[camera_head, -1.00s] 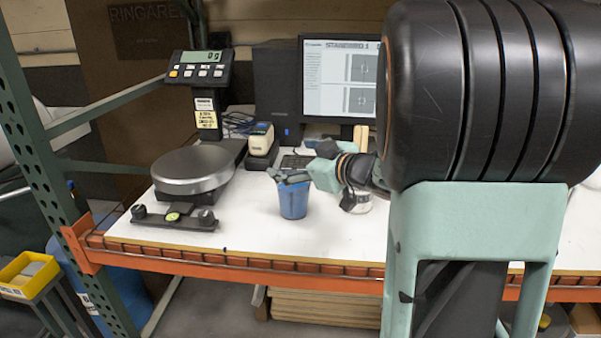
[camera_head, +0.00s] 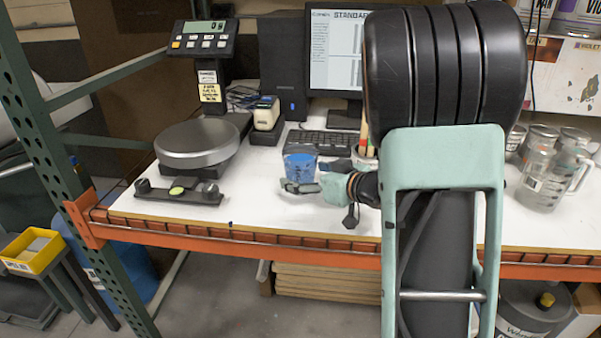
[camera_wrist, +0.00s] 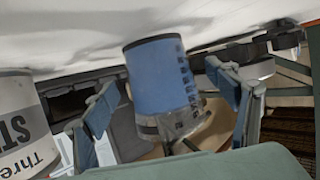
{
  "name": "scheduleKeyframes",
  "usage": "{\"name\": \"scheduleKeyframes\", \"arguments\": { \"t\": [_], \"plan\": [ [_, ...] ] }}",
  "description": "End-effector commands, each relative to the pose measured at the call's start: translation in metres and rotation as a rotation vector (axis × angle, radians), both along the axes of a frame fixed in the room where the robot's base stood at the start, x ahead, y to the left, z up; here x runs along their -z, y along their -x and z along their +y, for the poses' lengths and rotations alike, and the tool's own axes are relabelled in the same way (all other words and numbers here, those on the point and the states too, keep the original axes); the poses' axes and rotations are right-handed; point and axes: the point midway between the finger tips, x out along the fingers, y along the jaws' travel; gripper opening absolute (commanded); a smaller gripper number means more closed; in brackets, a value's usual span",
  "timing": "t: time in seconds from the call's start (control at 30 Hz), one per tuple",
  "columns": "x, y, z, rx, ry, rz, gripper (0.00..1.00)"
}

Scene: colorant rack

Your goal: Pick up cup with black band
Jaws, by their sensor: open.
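A blue cup (camera_head: 300,165) stands on the white tabletop, just in front of the keyboard. In the wrist view the cup (camera_wrist: 160,78) shows a blue wall, a thin black line at one end, dark printed marks and a clear end. My gripper (camera_head: 318,176) is open and low at the cup, with one finger in front of it and the other at its right. In the wrist view my gripper (camera_wrist: 165,90) has a finger on each side of the cup. I see no firm grip, and whether either finger touches it is unclear.
A white container with sticks (camera_head: 366,158) stands right of the cup, partly behind my arm. A scale (camera_head: 197,143) and a small black stand (camera_head: 180,190) are at left. Clear pitchers (camera_head: 545,180) are at right. The front tabletop is partly clear.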

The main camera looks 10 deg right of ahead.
Motion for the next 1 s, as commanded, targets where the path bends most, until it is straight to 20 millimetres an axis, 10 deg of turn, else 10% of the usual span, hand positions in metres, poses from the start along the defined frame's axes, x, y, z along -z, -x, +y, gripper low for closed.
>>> {"name": "scheduleKeyframes", "arguments": {
  "t": [0.43,1.0],
  "plan": [
    [0.008,-0.022,0.011,0.003,-0.002,0.0,0.8],
    [0.007,-0.022,0.011,0.002,-0.002,-0.003,0.22]
  ]
}}
